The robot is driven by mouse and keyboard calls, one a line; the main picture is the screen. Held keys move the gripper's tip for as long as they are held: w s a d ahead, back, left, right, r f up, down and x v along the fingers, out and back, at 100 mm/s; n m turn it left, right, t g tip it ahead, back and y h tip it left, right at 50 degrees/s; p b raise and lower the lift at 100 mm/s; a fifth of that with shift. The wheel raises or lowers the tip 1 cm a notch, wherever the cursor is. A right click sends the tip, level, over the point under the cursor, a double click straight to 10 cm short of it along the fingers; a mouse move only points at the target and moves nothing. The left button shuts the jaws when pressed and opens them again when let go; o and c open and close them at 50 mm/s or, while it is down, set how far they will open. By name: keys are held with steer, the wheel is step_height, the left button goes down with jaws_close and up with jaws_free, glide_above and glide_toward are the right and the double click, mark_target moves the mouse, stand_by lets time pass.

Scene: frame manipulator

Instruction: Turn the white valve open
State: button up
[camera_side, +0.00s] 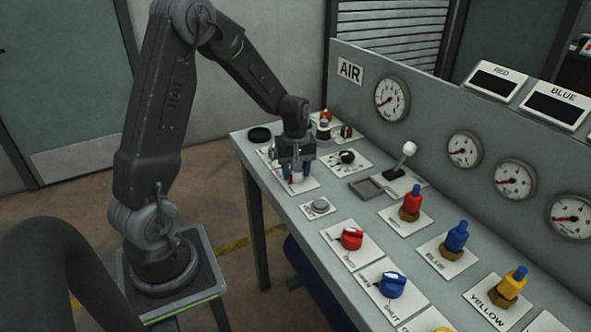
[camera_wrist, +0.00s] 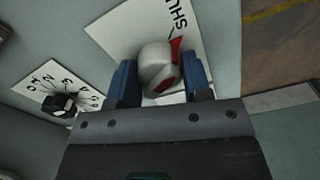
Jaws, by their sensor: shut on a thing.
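The white valve (camera_wrist: 157,68) is a rounded white knob with a red pointer mark, on a white label plate (camera_wrist: 122,30) with the letters "SHU" visible. My gripper (camera_wrist: 162,85) points down over it, one blue-padded finger on each side, shut on the knob. In the side view my gripper (camera_side: 295,172) is low over the plate near the bench's left end and hides the valve there. The rest of the label is covered by the knob and fingers.
A black numbered dial (camera_wrist: 60,103) sits beside the valve plate. On the bench (camera_side: 285,235) are a round button (camera_side: 320,206), a red valve (camera_side: 351,238), a blue valve (camera_side: 392,285) and a white-topped lever (camera_side: 408,150). A gauge panel (camera_side: 430,110) stands behind.

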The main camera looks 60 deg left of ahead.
steer(key=m, duration=1.1)
steer(key=shift+m, duration=1.8)
steer(key=o, duration=0.9)
steer(key=shift+o, duration=0.2)
step_height(320, 180, up, 14)
